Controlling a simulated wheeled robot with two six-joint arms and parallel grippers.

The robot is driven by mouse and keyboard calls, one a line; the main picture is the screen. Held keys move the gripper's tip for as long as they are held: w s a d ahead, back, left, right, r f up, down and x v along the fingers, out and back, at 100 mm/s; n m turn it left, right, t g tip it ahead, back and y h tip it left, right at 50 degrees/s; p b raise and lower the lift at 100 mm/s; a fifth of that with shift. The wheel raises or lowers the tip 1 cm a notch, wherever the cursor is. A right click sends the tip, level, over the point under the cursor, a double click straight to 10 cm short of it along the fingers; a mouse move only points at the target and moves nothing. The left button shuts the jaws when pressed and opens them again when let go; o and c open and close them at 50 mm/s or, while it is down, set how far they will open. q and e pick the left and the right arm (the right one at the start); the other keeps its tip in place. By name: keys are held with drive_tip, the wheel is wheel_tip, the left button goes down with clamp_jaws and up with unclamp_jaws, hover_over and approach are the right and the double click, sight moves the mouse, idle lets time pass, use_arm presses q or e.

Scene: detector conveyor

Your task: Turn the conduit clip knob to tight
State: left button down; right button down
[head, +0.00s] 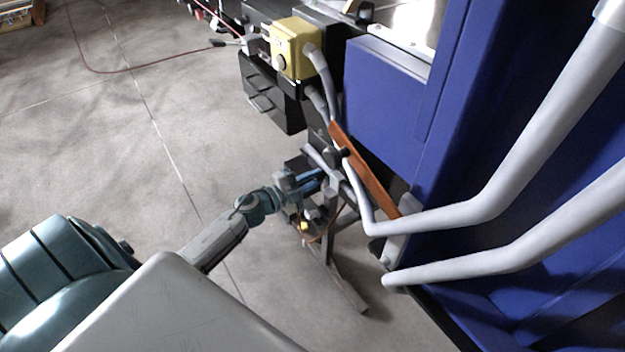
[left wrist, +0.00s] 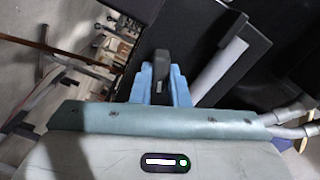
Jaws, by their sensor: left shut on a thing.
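The conduit clip knob (head: 340,155) is a small black part beside the bent grey conduit (head: 364,205), near the orange-brown strip, in the head view. My left gripper (head: 318,175) reaches it from the lower left. In the left wrist view, the blue fingers of my left gripper (left wrist: 162,84) are shut on the dark upright knob (left wrist: 161,64), one finger on each side. The knob's base and any tight marking are hidden or too small to read. My right gripper is not in view.
A yellow box (head: 293,47) with a round button stands at the top. A blue cabinet (head: 388,95) and thick grey pipes (head: 540,215) fill the right side. The orange-brown strip (head: 375,185) runs close by the gripper. Open floor (head: 120,130) lies to the left.

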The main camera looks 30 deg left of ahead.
use_arm(q)
drive_tip(key=shift+f+m, duration=0.15)
drive_tip(key=shift+m, duration=0.35)
drive_tip(key=shift+m+b, duration=0.7)
drive_tip(key=shift+m, duration=1.2)
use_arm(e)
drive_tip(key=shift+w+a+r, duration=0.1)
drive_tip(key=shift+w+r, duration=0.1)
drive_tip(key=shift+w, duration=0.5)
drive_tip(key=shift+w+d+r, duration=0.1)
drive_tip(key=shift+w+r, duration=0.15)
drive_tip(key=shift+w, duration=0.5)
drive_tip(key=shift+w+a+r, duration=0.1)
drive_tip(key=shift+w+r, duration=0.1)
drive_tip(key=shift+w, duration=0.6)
use_arm(q)
drive_tip(key=c, duration=1.4)
unclamp_jaws()
